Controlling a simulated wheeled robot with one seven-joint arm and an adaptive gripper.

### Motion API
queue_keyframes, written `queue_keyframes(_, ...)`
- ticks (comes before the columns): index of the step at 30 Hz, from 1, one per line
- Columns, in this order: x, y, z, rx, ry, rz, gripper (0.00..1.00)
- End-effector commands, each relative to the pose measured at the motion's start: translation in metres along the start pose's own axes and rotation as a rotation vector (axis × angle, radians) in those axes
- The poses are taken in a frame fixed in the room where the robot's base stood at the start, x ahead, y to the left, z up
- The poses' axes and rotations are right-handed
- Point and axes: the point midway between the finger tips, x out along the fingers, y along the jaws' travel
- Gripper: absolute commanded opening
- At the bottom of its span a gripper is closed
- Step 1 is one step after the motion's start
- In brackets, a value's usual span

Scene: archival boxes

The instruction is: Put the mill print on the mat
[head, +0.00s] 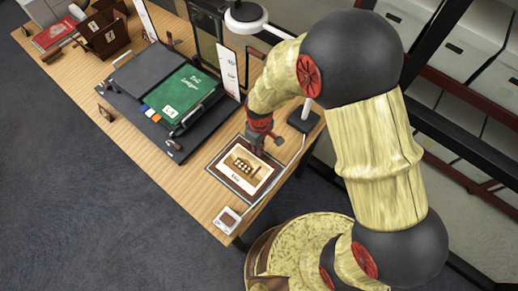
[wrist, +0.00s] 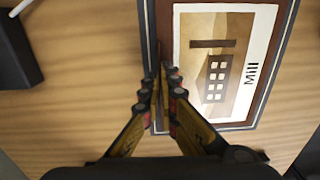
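The mill print (head: 243,171) is a cream and brown picture card with the word "Mill". It lies flat on the mat (head: 214,169), a dark-bordered brown rectangle near the table's front right part. In the wrist view, the print (wrist: 240,22) shows inside the mat's border (wrist: 148,30), with brown margin around it. My gripper (head: 258,140) is over the print's far edge in the head view. In the wrist view, its fingertips (wrist: 161,75) are close together over the print's left edge. I see nothing held between them; the contact at the tips is hard to see.
A lamp (head: 304,116) stands right of the mat, its base close to my arm. A dark tray (head: 128,113) with a green folder (head: 180,96) lies to the left. Bare wood lies left of the mat.

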Motion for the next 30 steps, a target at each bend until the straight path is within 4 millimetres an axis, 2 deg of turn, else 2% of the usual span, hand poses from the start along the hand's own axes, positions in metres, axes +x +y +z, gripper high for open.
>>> queue_keyframes(8, 0.0016, 0.0, -0.0003, 0.0, 0.001, 0.0, 0.0)
queue_keyframes(20, 0.0012, 0.0, -0.0003, 0.0, 0.001, 0.0, 0.23)
queue_keyframes(30, -0.002, 0.0, -0.0004, 0.0, 0.001, 0.0, 0.23)
